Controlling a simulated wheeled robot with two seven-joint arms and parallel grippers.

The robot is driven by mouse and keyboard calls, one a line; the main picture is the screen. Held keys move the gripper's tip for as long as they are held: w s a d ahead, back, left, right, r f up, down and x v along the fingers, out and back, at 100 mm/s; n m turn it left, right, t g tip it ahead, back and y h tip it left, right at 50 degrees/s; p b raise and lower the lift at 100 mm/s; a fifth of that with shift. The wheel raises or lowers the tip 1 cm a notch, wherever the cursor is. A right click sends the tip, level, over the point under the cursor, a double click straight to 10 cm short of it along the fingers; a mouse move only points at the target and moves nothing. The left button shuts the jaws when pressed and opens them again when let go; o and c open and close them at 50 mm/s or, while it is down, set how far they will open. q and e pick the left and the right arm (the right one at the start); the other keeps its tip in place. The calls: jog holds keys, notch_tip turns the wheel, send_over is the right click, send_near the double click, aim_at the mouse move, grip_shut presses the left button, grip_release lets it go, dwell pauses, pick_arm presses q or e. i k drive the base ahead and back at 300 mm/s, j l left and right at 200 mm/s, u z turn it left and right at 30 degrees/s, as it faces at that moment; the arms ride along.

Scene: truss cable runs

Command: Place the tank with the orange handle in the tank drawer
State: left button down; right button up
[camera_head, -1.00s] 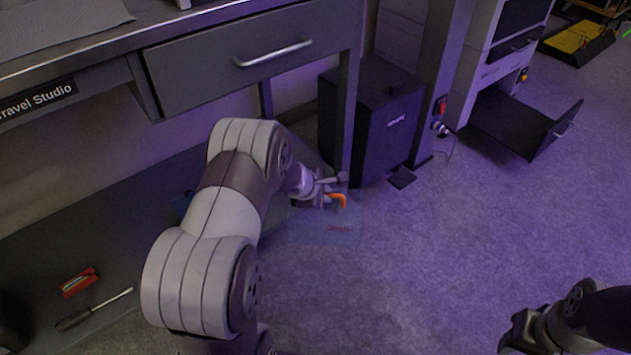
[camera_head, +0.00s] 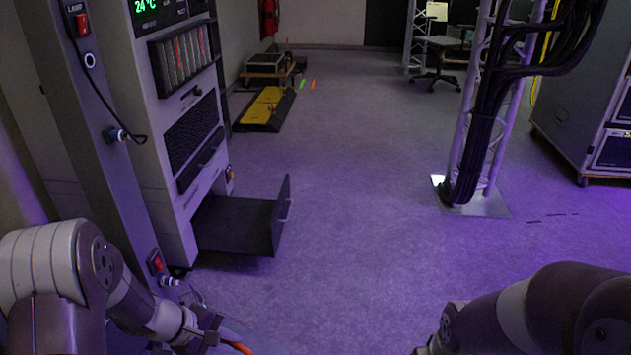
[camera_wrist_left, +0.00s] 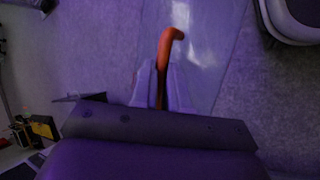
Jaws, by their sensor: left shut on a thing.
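My left gripper (camera_head: 218,340) is at the bottom edge of the head view, shut on the orange handle (camera_head: 238,347). In the left wrist view the orange handle (camera_wrist_left: 167,60) stands between the two pale fingers (camera_wrist_left: 163,88). A pale, see-through tank body (camera_wrist_left: 205,40) shows beyond the fingers; most of it is cut off in the head view. The open drawer (camera_head: 240,226) is low in the white cabinet, ahead of the left gripper and apart from it. The visible part of its dark floor looks empty. My right gripper (camera_head: 432,345) is mostly cut off at the bottom.
The white cabinet (camera_head: 150,130) and a grey post (camera_head: 75,125) stand at the left. A truss with black cables (camera_head: 475,140) on a metal base plate stands right of centre. The floor between is clear.

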aim_at(237, 222)
jog(key=i+l, duration=0.1)
jog(key=i, duration=0.4)
jog(key=i+l, duration=0.15)
jog(key=i, duration=0.35)
jog(key=i+l+u, duration=0.1)
jog(key=i, duration=0.4)
jog(key=i+l, duration=0.15)
jog(key=i, duration=0.35)
jog(key=i+l+u, duration=0.2)
jog(key=i+u, duration=0.15)
jog(key=i+l+u, duration=0.75)
jog(key=i+l, duration=0.1)
jog(key=i, duration=0.05)
